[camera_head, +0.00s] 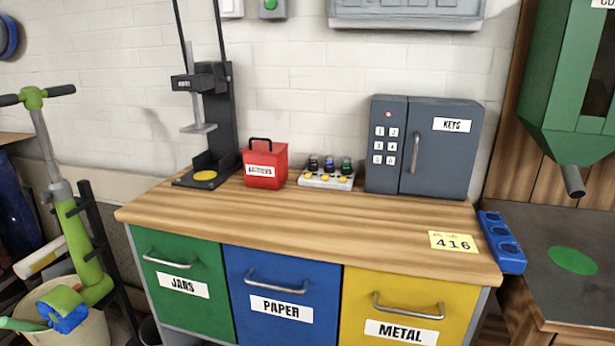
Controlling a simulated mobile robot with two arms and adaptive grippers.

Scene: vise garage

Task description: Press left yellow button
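A small white panel (327,184) lies on the wooden workbench between a red box and a grey key cabinet. Neither of my grippers shows in the head view, so nothing of mine is seen near or touching the panel.
The workbench top (290,215) is clear in front of the panel. A red box (264,168) with a black handle, a black press stand (222,125) and a grey key cabinet (440,165) stand along the back. A yellow 416 note (454,242) lies front right.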

